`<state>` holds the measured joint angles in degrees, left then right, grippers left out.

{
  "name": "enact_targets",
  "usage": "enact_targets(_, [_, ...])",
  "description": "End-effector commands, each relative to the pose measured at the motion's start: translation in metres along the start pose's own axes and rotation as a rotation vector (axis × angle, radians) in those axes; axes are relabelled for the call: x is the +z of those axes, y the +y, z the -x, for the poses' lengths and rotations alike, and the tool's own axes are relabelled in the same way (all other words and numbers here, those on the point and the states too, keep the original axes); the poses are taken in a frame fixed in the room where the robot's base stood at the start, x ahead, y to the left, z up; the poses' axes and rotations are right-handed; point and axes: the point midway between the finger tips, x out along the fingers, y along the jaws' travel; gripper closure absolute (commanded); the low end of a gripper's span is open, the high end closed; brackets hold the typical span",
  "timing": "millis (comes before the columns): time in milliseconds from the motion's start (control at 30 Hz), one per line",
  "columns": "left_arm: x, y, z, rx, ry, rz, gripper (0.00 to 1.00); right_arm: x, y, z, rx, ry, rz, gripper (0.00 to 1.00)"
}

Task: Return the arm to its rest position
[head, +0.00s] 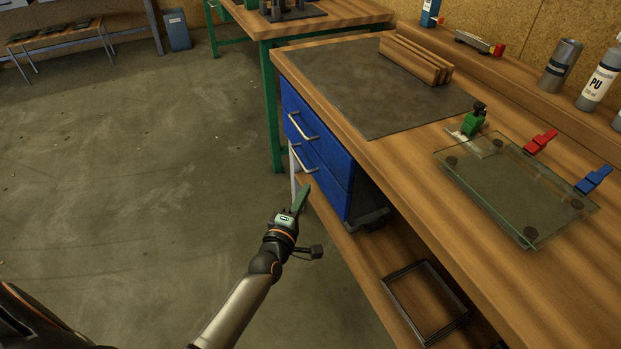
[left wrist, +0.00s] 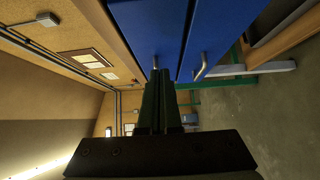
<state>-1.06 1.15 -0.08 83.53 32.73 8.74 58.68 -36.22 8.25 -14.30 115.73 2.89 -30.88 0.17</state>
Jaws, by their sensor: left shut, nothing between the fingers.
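My left gripper (head: 300,199) is shut and empty, with its green fingers together. In the head view it hangs over the floor just in front of the blue drawers (head: 323,147) under the workbench. In the left wrist view the shut fingers (left wrist: 161,104) point toward the blue drawer fronts (left wrist: 210,30) and their metal handles. I cannot tell whether the fingertips touch a drawer; they appear apart from it. The left arm reaches up from the bottom of the head view. My right gripper is in neither view.
The workbench (head: 400,165) fills the right side. On it are a glass panel (head: 515,190) on round pads, green, red and blue clamps, wooden strips (head: 415,60) and a PU bottle (head: 598,80). A black frame (head: 425,300) lies on the lower shelf. Floor to the left is clear.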

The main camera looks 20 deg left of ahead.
Motion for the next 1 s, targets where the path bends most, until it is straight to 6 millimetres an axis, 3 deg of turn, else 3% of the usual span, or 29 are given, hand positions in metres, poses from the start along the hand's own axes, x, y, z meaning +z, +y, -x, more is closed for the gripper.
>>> enact_targets(200, [0.000, 0.000, 0.020, 0.001, 0.000, 0.000, 1.00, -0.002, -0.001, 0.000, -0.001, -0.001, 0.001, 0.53])
enact_targets(433, [0.000, -0.001, 0.023, -0.001, -0.002, -0.005, 1.00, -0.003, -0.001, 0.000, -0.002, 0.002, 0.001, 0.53])
enact_targets(567, [0.014, -0.013, 0.038, -0.050, -0.062, -0.134, 1.00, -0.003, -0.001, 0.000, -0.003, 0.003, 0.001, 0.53])
enact_targets(667, [0.040, -0.036, 0.072, -0.132, -0.188, -0.394, 1.00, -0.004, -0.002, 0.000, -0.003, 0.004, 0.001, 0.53])
enact_targets(800, [0.076, -0.073, 0.143, -0.240, -0.441, -0.857, 1.00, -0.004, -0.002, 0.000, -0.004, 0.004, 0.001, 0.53])
enact_targets(1000, [0.100, -0.104, 0.240, -0.293, -0.793, -1.394, 1.00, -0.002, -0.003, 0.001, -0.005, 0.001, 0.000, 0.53])
